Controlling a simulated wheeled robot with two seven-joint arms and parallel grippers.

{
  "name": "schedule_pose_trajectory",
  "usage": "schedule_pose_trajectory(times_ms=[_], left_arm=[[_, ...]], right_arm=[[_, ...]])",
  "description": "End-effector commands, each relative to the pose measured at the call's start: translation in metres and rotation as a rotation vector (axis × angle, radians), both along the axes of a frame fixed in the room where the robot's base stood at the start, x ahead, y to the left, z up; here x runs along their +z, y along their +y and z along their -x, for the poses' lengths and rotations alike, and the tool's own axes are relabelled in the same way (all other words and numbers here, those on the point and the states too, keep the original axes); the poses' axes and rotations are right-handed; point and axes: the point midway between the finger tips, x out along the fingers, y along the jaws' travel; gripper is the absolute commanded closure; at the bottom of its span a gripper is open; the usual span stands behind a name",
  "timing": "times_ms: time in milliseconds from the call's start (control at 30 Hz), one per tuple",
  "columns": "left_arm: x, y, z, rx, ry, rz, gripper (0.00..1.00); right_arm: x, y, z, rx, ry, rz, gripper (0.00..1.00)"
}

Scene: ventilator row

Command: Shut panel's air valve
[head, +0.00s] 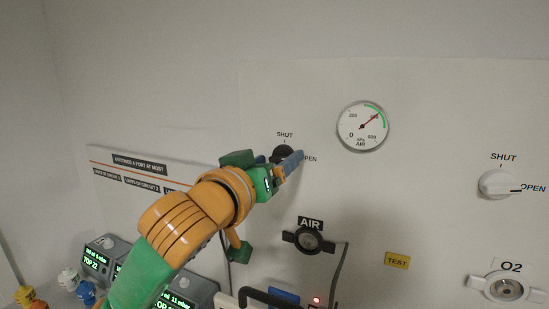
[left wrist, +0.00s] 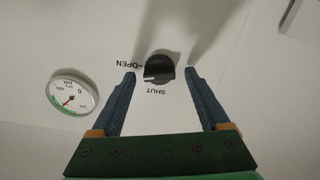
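In the left wrist view the knob (left wrist: 160,66) sits between the tips of my open left gripper (left wrist: 160,73), with a gap on each side. There its pale mark points left, toward the OPEN side rather than SHUT. My right gripper is not in view.
The AIR gauge (head: 362,127) is up and right of the knob, its needle pointing up-right. A black AIR outlet (head: 308,240) with a hose beside it is below. A white O2 knob (head: 496,184) is far right. Monitors (head: 97,262) stand lower left.

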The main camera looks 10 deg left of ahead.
Motion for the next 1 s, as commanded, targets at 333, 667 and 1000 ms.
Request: schedule_pose_trajectory(times_ms=[333, 667, 1000], left_arm=[[0.0, 0.0, 0.0, -0.001, -0.001, 0.0, 1.0], [0.0, 0.0, 0.001, -0.001, 0.014, 0.081, 1.0], [0.0, 0.001, 0.0, 0.0, 0.067, 0.36, 1.0]], right_arm=[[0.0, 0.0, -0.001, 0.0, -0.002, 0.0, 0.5], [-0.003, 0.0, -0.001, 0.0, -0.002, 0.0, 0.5], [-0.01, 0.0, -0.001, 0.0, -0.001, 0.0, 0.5]])
